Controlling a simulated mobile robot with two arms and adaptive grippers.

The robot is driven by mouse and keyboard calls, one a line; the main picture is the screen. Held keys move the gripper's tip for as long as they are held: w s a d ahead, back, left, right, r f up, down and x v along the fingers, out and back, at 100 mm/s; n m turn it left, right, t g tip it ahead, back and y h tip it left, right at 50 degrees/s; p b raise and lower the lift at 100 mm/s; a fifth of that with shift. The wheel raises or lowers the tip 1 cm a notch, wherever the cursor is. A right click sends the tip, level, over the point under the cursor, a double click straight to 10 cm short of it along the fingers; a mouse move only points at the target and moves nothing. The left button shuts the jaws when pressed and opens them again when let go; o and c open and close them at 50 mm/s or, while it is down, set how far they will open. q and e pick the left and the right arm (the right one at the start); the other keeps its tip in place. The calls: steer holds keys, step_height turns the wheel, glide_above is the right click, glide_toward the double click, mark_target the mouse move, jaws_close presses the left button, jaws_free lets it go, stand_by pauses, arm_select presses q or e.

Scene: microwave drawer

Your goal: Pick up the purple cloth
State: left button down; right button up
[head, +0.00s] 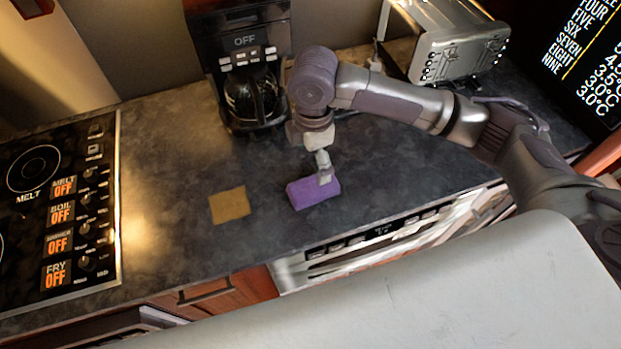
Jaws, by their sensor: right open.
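The purple cloth (312,194) lies on the dark countertop near its front edge, in the middle of the head view. It looks like a small, thick rectangle. My right gripper (325,178) points down directly over the cloth, with its fingers at or just above its upper right part. The gripper is open. I cannot tell whether the fingertips touch the cloth, and they hide a small part of it. My left gripper is not in view.
A flat yellow-brown cloth (230,205) lies left of the purple one. A coffee maker (245,70) and a silver toaster (445,45) stand behind. A cooktop (60,210) is at the left. An appliance front (380,235) lies below the counter edge. Bare counter (165,170) is free.

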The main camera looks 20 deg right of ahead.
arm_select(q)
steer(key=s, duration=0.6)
arm_select(e)
glide_above(313, 186)
steer(key=f, duration=0.4)
steer(key=shift+s+f+p, duration=0.35)
steer(key=shift+s+p, duration=0.05)
steer(key=f, duration=0.1)
steer(key=f+p, duration=0.1)
steer(key=f, duration=0.1)
steer(key=shift+w+p, duration=0.3)
steer(key=shift+w, duration=0.05)
step_height(313, 186, down, 3)
steer(key=shift+r+p, duration=0.2)
steer(key=shift+p, duration=0.2)
steer(key=shift+f, duration=0.5)
steer(key=c, duration=1.1)
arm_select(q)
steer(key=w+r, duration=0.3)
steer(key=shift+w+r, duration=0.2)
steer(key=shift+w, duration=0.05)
arm_select(e)
steer(key=shift+c, duration=0.2)
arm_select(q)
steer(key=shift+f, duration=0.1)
arm_select(e)
steer(key=shift+r, duration=0.1)
